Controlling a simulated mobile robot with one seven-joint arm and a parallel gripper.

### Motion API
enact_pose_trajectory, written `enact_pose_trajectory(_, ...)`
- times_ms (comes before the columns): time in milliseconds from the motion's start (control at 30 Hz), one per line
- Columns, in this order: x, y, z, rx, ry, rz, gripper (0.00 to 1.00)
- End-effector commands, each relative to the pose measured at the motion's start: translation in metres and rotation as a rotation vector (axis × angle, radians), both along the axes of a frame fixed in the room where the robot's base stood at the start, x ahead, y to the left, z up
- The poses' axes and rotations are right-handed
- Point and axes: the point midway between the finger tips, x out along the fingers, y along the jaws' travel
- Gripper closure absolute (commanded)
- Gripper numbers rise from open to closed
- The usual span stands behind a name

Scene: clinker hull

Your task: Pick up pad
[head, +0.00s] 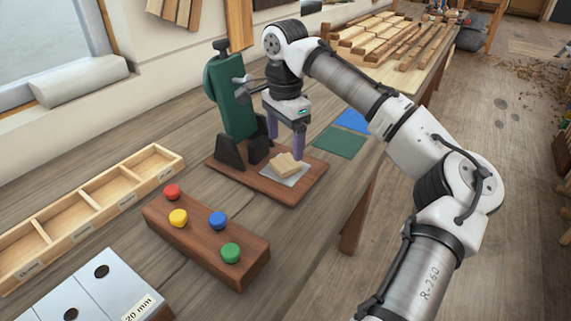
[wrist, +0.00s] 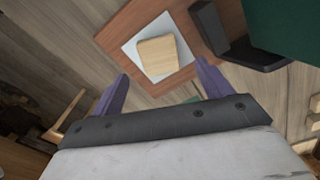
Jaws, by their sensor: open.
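A small pale wooden block (head: 286,164) lies on a thin whitish square sheet (head: 297,179) on a brown wooden board (head: 305,188). Which of these is the pad, I cannot tell for sure. In the wrist view the block (wrist: 158,57) and the square (wrist: 180,30) show beyond and between my fingertips. My gripper (head: 285,143) has two purple fingers, spread apart and empty, and hangs above and slightly behind the block. In the wrist view my gripper (wrist: 162,72) shows both fingers clear of the block. A blue square (head: 353,120) and a dark green square (head: 339,142) lie flat on the bench.
A dark green upright press (head: 232,100) with black feet stands on the board, close left of my gripper. A wooden block with coloured buttons (head: 205,240), a compartment tray (head: 105,190) and a white box (head: 85,290) are nearer. The bench edge is at the right.

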Motion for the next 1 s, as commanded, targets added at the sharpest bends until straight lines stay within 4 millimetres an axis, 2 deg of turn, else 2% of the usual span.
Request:
enact_pose_trajectory(400,-0.002,-0.001,-0.049,-0.001,0.001,0.000,0.22)
enact_pose_trajectory(667,-0.002,-0.001,-0.053,0.000,0.000,0.000,0.22)
enact_pose_trajectory(1000,-0.002,-0.001,-0.053,0.000,0.000,0.000,0.65)
